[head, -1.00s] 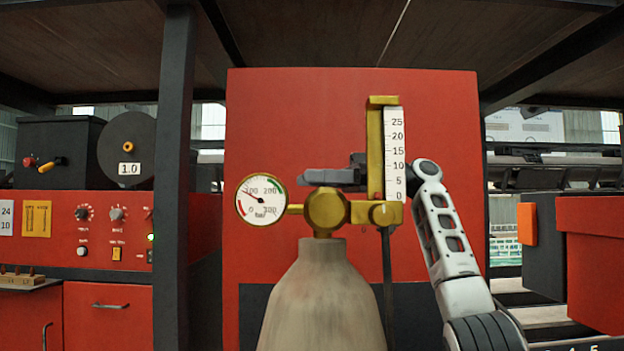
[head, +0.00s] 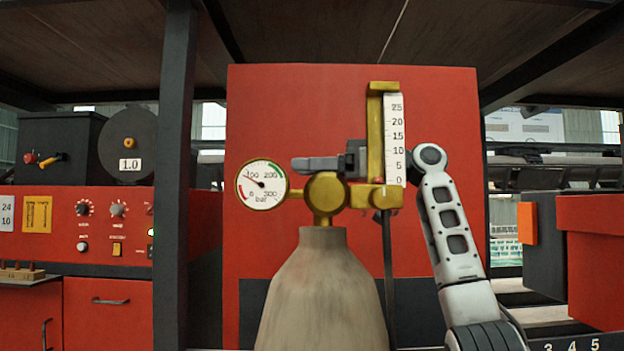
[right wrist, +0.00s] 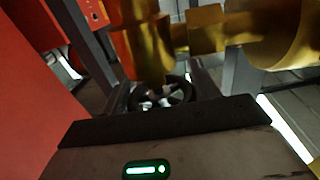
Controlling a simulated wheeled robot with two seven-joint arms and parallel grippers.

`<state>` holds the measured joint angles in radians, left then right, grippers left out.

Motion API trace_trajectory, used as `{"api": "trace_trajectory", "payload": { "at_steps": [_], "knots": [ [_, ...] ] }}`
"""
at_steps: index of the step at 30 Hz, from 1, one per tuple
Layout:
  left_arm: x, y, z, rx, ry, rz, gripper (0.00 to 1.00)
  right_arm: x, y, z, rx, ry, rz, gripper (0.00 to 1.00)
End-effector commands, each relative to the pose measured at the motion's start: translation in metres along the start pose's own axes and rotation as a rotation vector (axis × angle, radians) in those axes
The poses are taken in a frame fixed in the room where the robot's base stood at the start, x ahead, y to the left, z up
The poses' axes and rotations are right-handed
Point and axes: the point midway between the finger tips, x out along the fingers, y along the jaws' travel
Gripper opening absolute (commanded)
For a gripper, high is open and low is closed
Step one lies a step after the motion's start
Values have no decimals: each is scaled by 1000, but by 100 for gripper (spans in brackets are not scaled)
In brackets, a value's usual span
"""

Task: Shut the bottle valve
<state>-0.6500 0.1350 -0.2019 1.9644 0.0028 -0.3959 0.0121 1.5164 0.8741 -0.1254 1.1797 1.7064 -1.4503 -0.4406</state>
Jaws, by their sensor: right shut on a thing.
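The grey gas bottle (head: 320,290) stands upright in the middle of the head view. A brass valve body (head: 325,192) sits on its neck, with a round pressure gauge (head: 262,185) on the left and a brass flow meter with a white scale (head: 394,140) on the right. My right gripper (head: 315,164) reaches in behind the flow meter, its finger just above the valve body. In the right wrist view a dark handwheel (right wrist: 172,95) lies between the fingers, which are shut on it. The head view does not show the handwheel. My left gripper is out of view.
A red panel (head: 290,110) stands close behind the bottle. A dark post (head: 174,200) and a red control cabinet (head: 100,270) are on the left. A red box (head: 590,250) stands on the right. A thin dark hose (head: 388,270) hangs below the flow meter.

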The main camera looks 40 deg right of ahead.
Motion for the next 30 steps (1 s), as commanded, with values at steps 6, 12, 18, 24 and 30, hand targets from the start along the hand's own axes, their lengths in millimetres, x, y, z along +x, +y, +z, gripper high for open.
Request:
{"api": "trace_trajectory", "payload": {
  "at_steps": [6,12,18,24,30],
  "knots": [
    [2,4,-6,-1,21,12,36,0,2,2,-1,-2,158,38],
    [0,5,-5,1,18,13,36,0,3,1,1,-1,169,38],
    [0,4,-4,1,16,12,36,0,3,1,1,-1,168,82],
    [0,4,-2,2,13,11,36,0,3,0,1,0,167,82],
    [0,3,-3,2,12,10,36,-1,3,0,1,1,166,82]
  ]
}}
